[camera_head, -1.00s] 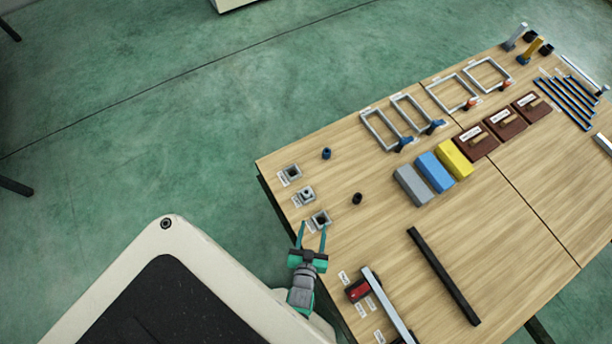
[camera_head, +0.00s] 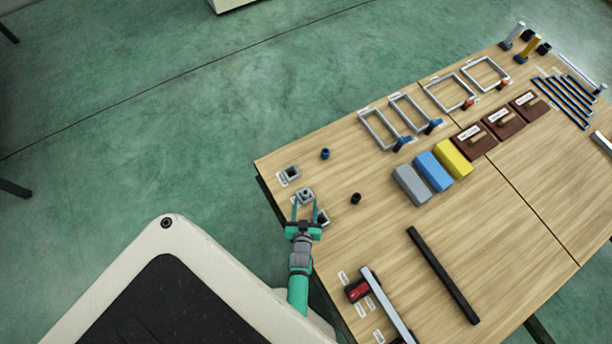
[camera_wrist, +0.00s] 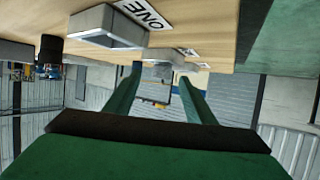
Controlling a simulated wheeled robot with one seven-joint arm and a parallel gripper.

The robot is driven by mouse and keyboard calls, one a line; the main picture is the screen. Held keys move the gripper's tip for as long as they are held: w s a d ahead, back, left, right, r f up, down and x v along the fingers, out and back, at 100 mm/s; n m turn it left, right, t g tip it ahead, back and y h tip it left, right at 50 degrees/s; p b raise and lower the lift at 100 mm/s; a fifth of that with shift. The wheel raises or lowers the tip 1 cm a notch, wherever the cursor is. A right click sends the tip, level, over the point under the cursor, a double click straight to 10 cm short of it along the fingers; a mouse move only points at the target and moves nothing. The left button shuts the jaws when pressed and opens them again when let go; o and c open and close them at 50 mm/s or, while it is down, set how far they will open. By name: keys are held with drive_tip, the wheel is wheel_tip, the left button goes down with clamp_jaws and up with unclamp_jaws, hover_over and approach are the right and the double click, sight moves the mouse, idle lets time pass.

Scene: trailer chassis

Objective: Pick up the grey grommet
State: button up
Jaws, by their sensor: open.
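The grey grommet (camera_head: 306,192) appears to sit in the middle one of three square grey holders along the table's left edge; it is small and hard to make out. My gripper (camera_head: 305,203) is open and empty, with its two fingers pointing toward this middle holder. In the wrist view, which looks upside down, a grey holder (camera_wrist: 165,54) shows beyond and between my open fingers (camera_wrist: 160,75). I cannot tell whether the fingers reach around the grommet.
A far holder (camera_head: 290,174) and a near holder (camera_head: 322,217) flank it; the near one is beside my gripper. A blue grommet (camera_head: 325,154) and a black grommet (camera_head: 355,198) stand on the table. Grey, blue and yellow blocks (camera_head: 436,171) lie farther right.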

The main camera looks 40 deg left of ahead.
sight(305, 197)
drive_tip(key=shift+a+x, duration=0.15)
drive_tip(key=shift+x, duration=0.95)
drive_tip(key=shift+a+x, duration=0.15)
drive_tip(key=shift+x, duration=0.9)
drive_tip(key=shift+r, duration=0.2)
drive_tip(key=shift+c, duration=0.6)
drive_tip(key=c, duration=1)
drive_tip(key=shift+c, duration=0.2)
